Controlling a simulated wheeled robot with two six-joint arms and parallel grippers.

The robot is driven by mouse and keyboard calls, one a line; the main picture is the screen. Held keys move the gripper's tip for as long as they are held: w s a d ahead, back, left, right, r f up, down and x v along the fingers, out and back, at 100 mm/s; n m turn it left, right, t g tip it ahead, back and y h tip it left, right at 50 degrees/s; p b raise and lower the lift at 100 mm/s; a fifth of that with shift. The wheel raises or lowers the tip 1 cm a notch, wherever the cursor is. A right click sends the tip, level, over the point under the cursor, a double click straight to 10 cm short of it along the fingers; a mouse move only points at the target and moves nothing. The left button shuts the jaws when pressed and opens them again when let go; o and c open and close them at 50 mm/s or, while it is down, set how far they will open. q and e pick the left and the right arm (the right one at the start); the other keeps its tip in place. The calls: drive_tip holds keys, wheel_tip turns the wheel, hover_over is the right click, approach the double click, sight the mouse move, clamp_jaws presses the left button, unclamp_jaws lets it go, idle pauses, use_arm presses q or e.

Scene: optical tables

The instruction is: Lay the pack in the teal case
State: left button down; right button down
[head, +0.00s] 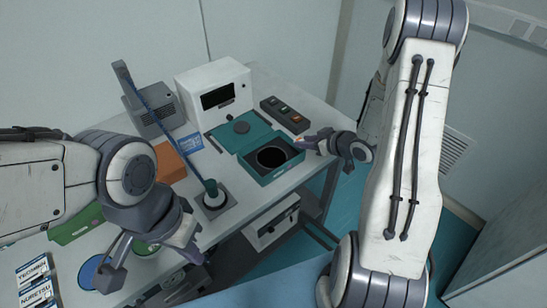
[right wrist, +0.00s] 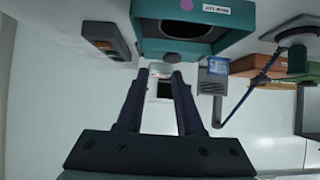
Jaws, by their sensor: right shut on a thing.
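The teal case (head: 273,172) stands open at the right part of the table, with a dark round recess in its base and its lid folded back. It also shows at the top of the right wrist view (right wrist: 150,46), with a label and a purple dot. My right gripper (head: 316,143) is just right of the case, shut on a small pale thing (right wrist: 160,70), probably the pack, mostly hidden by the fingers. The held thing looks close to the case's side; I cannot tell whether they touch. My left gripper (head: 153,264) is open and empty over the table's front left.
A dark button box (head: 285,114) lies behind the case, beside a white instrument (head: 214,92). An orange block (head: 171,162) and green and blue discs lie further left.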

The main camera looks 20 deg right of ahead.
drive_tip(key=w+a+f, duration=0.2)
drive_tip(key=w+a+f+p, duration=0.1)
drive_tip(key=w+a+f, duration=0.1)
drive_tip(key=a, duration=0.1)
drive_tip(key=w+a+f+p, duration=0.1)
drive_tip(key=w+a+f, duration=0.1)
drive_tip(key=shift+w+a, duration=0.3)
wheel_tip(320, 180, down, 4)
drive_tip(key=shift+r+p, duration=0.2)
drive_tip(key=shift+p, duration=0.55)
drive_tip(key=shift+f, duration=0.15)
drive_tip(key=shift+f, duration=0.2)
drive_tip(key=c, duration=0.5)
unclamp_jaws()
drive_tip(key=shift+c, duration=0.2)
drive_tip(key=shift+r, duration=0.1)
